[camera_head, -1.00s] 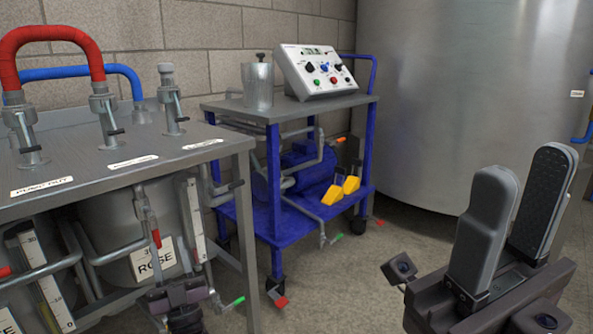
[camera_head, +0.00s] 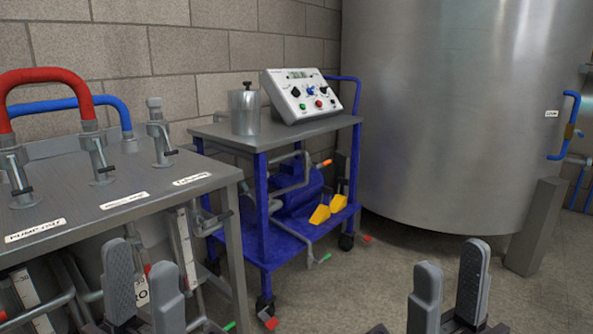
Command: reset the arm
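My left gripper (camera_head: 143,291) shows at the bottom left, in front of the steel table. Its two grey fingers stand upright with a gap between them, and nothing is held. My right gripper (camera_head: 448,290) shows at the bottom, right of the middle, over the floor. Its two fingers also point up, apart and empty. The wrists and lower parts of both grippers are cut off by the lower edge of the picture.
A steel table (camera_head: 120,212) with red (camera_head: 45,76) and blue hoses stands at left. Behind it is a blue cart (camera_head: 262,210) with a control box (camera_head: 302,97) and metal canister (camera_head: 244,112). A big tank (camera_head: 450,120) and grey post (camera_head: 535,226) stand right.

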